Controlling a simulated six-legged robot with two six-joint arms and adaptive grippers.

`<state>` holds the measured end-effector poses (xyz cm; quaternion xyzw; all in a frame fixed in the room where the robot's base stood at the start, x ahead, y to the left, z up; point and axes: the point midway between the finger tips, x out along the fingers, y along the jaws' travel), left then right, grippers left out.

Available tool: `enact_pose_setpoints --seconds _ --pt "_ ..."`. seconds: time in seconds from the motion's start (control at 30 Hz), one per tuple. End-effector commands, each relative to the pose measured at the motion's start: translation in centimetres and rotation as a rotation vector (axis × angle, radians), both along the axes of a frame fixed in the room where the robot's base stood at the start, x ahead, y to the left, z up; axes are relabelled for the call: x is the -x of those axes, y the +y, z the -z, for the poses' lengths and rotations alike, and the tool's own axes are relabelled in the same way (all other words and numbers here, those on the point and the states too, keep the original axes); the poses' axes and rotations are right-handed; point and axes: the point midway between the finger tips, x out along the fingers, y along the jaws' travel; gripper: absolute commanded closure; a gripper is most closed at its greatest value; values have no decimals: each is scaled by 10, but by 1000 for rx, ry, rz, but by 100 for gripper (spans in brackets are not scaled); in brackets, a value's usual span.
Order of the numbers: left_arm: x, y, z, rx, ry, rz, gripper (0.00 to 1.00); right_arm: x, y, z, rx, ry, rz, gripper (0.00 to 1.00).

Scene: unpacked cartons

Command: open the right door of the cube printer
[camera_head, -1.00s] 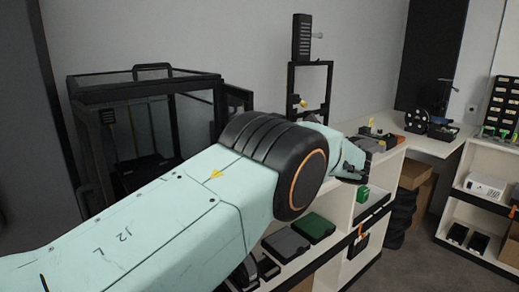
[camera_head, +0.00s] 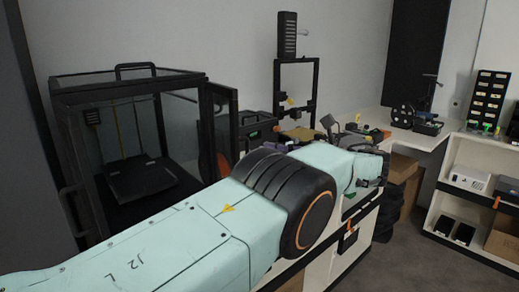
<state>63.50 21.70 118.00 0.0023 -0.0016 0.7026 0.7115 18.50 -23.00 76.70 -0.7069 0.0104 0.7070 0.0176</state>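The cube printer (camera_head: 135,74) is a black-framed box with clear panels, at the left of the head view. Its dark print bed (camera_head: 140,178) shows inside. The right door (camera_head: 219,125) stands swung outward at the printer's right front edge; its lower part is hidden behind my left arm. A handle (camera_head: 72,208) shows at the printer's left front side. My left arm crosses in front of the printer. Its wrist end and gripper (camera_head: 372,180) are well to the right of the door, apart from it. The fingers are too small and partly hidden to read. My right gripper is out of view.
A tall black frame machine (camera_head: 297,90) and small items stand on the white counter right of the printer. A white shelf unit (camera_head: 455,205) with boxes is at far right. Dark floor (camera_head: 400,262) lies open between counter and shelf.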

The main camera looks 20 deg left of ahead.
Motion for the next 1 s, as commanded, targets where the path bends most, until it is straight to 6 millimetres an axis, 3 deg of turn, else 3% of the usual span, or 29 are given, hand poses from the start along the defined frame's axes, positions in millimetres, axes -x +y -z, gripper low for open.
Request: enact_pose_setpoints --seconds 0.23,0.8,0.93,1.0 --pt "1 -14 0 1 1 0 82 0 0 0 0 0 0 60" --pt "0 -15 0 2 -25 3 82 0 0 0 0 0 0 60" --pt "-27 -17 16 78 -120 125 82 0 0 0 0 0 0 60" --pt "-45 -21 44 163 -147 213 82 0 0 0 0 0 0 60"
